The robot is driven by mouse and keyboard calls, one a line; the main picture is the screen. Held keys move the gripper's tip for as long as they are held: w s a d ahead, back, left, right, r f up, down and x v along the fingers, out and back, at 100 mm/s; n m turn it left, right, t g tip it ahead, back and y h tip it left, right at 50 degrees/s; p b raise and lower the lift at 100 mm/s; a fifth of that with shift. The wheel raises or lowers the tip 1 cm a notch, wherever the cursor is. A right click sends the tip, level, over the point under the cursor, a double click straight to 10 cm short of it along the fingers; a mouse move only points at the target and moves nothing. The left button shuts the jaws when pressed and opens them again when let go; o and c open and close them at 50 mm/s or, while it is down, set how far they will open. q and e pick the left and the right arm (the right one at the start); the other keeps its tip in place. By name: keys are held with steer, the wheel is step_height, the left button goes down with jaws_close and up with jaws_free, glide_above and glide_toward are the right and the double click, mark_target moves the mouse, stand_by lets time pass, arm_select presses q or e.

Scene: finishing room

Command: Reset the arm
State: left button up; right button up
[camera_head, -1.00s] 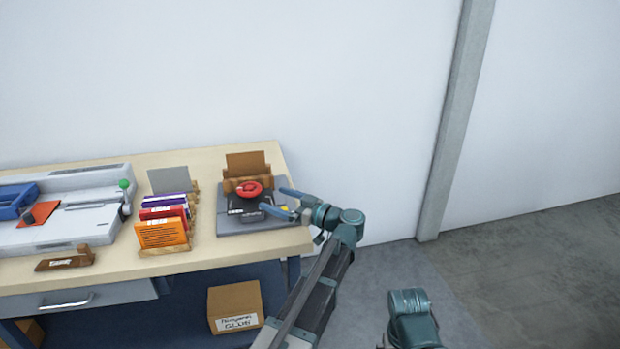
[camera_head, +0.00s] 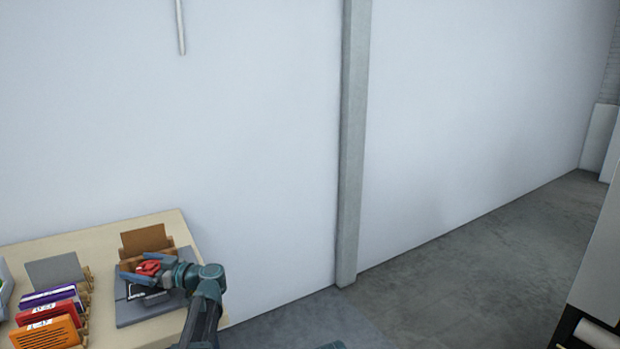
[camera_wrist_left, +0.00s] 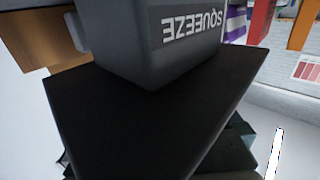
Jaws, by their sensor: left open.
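My left gripper (camera_head: 150,274) is at the right end of the table, open, with its fingers close around a dark device with a red top (camera_head: 148,267). I cannot tell whether they touch it. The device stands on a grey base plate (camera_head: 140,314). In the left wrist view, a dark block marked "SQUEEZE" (camera_wrist_left: 185,35) fills the near top, with a black flat surface (camera_wrist_left: 150,120) in front. My right gripper is out of view.
The pale table (camera_head: 100,240) fills the lower left. A rack holds orange (camera_head: 45,334), red and purple packets, with a grey card (camera_head: 55,270) behind. A brown card (camera_head: 145,239) stands behind the device. A wall pillar (camera_head: 352,150) and open floor (camera_head: 470,270) lie right.

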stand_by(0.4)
arm_select(q)
steer(key=v, duration=1.4)
steer(key=x, duration=1.3)
steer(key=shift+a, duration=0.35)
steer(key=shift+a+t, duration=0.3)
steer(key=m+t, duration=0.1)
steer(key=m+t+h, duration=0.1)
steer(key=t, duration=0.1)
steer(key=m+t+h, duration=0.1)
steer(key=t, duration=0.1)
steer(key=shift+w+d+m, duration=0.25)
steer(key=shift+w+m, duration=0.15)
steer(key=m+t+h, duration=0.2)
steer(key=t, duration=0.1)
steer(key=w+m+t+h, duration=0.1)
steer(key=h, duration=0.1)
steer(key=shift+d+m, duration=0.35)
steer(key=shift+m, duration=0.05)
steer(key=shift+s+d+r+t+h, duration=0.1)
steer(key=shift+s+d+t+h, duration=0.2)
steer(key=shift+s+d, duration=0.7)
steer(key=shift+s, duration=0.25)
steer(key=shift+d, duration=0.15)
